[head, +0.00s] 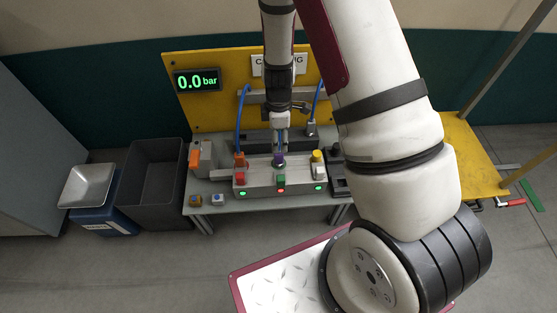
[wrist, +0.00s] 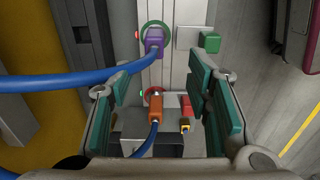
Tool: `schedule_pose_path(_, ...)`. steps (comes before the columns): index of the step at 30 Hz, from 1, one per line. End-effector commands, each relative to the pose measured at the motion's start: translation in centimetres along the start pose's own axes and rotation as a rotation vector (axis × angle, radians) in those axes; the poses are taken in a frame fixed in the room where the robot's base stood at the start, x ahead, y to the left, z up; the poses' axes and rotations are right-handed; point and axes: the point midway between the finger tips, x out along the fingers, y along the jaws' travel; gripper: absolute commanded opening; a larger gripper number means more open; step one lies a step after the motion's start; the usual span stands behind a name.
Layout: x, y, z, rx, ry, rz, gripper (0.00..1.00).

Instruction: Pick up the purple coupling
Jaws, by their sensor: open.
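The purple coupling (head: 278,160) stands at the middle of the grey block (head: 262,184) on the bench, below my gripper (head: 280,138). In the wrist view the purple coupling (wrist: 154,42) is near the top, with a blue hose running from it and a green ring around it. My gripper (wrist: 158,85) is open and empty there, its teal-padded fingers spread left and right. The purple coupling shows just beyond the fingertips, between their lines; I cannot tell the exact gap. An orange coupling (wrist: 155,104) with a blue hose shows between the fingers.
A yellow panel (head: 215,110) with a 0.0 bar display (head: 197,80) stands behind the bench. Blue hoses (head: 241,105) hang near my gripper. Red, green and yellow-topped parts crowd the block. A dark bin (head: 157,175) and a metal tray (head: 87,186) stand left.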

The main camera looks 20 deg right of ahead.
Motion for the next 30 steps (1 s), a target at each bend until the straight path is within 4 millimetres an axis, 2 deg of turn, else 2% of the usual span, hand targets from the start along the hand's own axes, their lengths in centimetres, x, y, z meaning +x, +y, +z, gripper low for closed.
schedule_pose_path(1, 1.4, 0.0, 0.0, 0.000, -0.001, -0.003, 0.45)
schedule_pose_path(4, 3.0, 0.0, 0.0, 0.000, 0.000, -0.002, 0.45)
schedule_pose_path(14, 5.5, 0.2, 0.0, 0.002, 0.000, -0.001, 0.45)
schedule_pose_path(21, 8.9, 0.8, 0.1, 0.002, 0.000, -0.001, 0.45)
schedule_pose_path(25, 9.8, 0.8, 0.1, 0.001, 0.000, 0.000, 0.45)
schedule_pose_path(30, 9.8, 0.8, 0.1, 0.001, 0.001, 0.000, 0.45)
